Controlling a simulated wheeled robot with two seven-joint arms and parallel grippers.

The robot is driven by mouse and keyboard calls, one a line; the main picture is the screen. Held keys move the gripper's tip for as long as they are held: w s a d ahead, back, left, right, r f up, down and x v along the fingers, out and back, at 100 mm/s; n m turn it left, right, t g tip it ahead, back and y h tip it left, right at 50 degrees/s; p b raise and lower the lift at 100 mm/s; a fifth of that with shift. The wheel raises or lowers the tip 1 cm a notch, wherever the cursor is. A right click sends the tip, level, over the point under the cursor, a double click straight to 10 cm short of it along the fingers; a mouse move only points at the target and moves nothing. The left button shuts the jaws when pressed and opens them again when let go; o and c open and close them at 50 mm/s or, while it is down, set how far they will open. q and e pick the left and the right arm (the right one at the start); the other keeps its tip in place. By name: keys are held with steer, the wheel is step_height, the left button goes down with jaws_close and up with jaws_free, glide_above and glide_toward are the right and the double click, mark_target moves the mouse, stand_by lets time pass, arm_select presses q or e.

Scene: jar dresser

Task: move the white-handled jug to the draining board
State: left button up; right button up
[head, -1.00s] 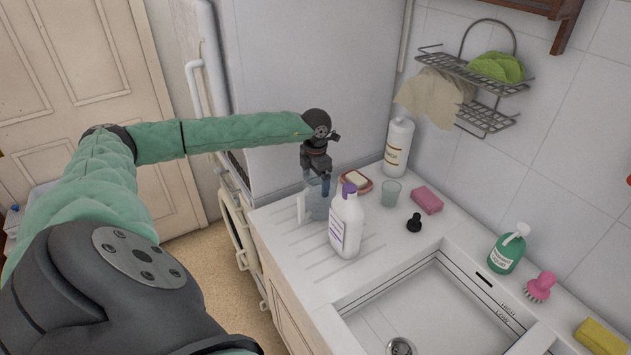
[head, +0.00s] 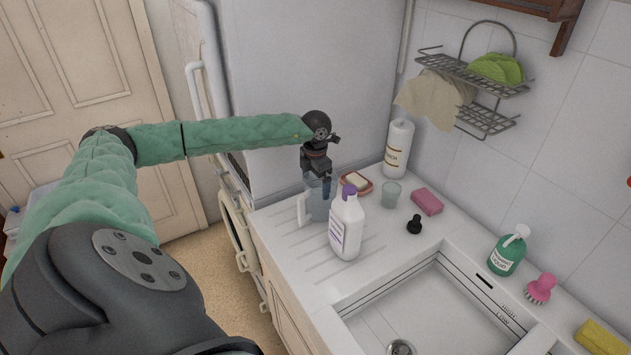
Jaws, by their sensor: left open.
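The jug (head: 318,207) is clear bluish with a white handle (head: 303,209) on its left side. It stands upright on the ribbed draining board (head: 290,250), near its far left corner. A white bottle with a purple cap (head: 346,225) stands in front of it and hides part of its right side. My left gripper (head: 322,187) points down at the top of the jug, its fingers open at the rim. The picture does not show clearly whether they touch it. My right gripper is not in view.
Behind stand a soap dish (head: 356,184), a tumbler (head: 391,194) and a tall white bottle (head: 397,150). A pink sponge (head: 427,201) and a black stopper (head: 414,225) lie to the right. The sink (head: 430,310) is in front; the ribbed area left of the purple-capped bottle is clear.

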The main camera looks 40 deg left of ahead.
arm_select(q)
step_height(320, 180, up, 12)
steer(key=p, duration=0.1)
steer(key=shift+p, duration=0.3)
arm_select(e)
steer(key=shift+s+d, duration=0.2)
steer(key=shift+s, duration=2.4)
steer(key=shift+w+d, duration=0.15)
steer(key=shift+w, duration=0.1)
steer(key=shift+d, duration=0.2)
